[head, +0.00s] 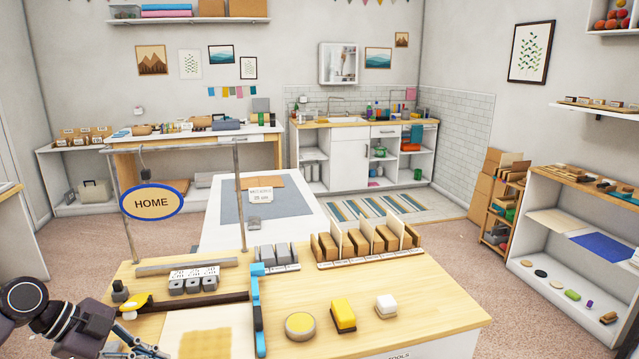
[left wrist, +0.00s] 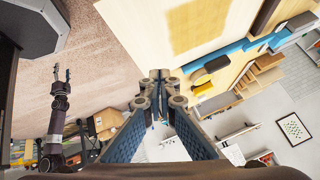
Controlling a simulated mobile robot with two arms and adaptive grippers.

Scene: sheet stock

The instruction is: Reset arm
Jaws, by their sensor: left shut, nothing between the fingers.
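My left arm comes in at the bottom left of the head view. Its left gripper (head: 140,350) is at the lower edge, partly cut off, beside the front left of the wooden worktop (head: 420,300). In the left wrist view the left gripper (left wrist: 158,75) has its blue-padded fingers together at the tips, with nothing between them. My right gripper (left wrist: 61,73) shows small at the left of that view, over the floor; its finger opening is too small to judge.
Near the left gripper lie a pale board with a yellowish patch (head: 205,345), a yellow-handled tool (head: 136,304) and a blue bar (head: 258,310). A round tin (head: 300,326), yellow block (head: 343,315) and white block (head: 386,306) stand to the right. The worktop's right end is clear.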

